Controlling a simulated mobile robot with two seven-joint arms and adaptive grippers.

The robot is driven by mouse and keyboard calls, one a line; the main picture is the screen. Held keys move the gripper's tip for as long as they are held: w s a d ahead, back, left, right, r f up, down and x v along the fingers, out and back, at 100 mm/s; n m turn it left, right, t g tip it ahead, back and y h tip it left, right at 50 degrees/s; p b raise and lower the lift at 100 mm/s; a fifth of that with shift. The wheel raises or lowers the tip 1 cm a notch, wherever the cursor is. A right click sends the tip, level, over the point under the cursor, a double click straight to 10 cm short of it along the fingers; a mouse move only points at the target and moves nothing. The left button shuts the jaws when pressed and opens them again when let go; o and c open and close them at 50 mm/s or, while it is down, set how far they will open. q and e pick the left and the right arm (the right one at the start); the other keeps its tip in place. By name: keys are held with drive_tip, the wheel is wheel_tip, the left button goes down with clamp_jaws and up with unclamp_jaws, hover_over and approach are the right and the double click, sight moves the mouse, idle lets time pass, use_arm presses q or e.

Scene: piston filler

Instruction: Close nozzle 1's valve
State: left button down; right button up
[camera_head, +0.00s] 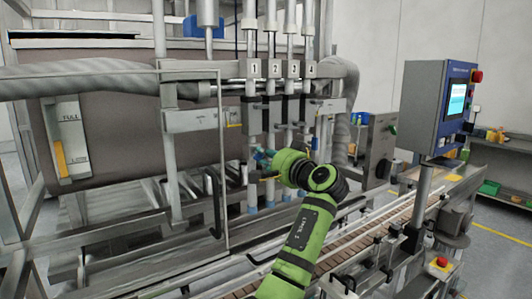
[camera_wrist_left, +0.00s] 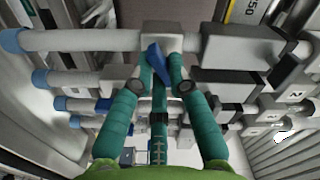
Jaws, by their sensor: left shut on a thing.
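Nozzle 1 is the leftmost of the numbered vertical nozzles, under the label plate 1 (camera_head: 255,68) in the head view. Its valve is a pale block (camera_wrist_left: 163,41) on the nearest pipe in the left wrist view. A blue valve handle (camera_wrist_left: 156,62) sticks out of this block, slightly tilted. My left gripper (camera_head: 262,156) has teal fingers and is at nozzle 1's valve. In the wrist view its fingertips (camera_wrist_left: 166,62) are shut around the blue handle, which partly shows between them. My green left wrist hides part of the lower nozzles in the head view. My right gripper is not seen.
Nozzles 2, 3 and 4 stand close on the right of nozzle 1. A slatted conveyor (camera_head: 378,222) with rails runs below. A blue control panel (camera_head: 440,105) stands at the right. A thick grey hose (camera_head: 80,80) and frame bars (camera_head: 218,150) are on the left.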

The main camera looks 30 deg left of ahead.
use_arm(q)
drive_tip(key=shift+m+p, duration=1.5)
drive_tip(key=shift+m, duration=1.4)
drive_tip(key=c, duration=1.2)
unclamp_jaws()
drive_tip(key=shift+s+f, duration=0.1)
drive_tip(key=v, duration=1.2)
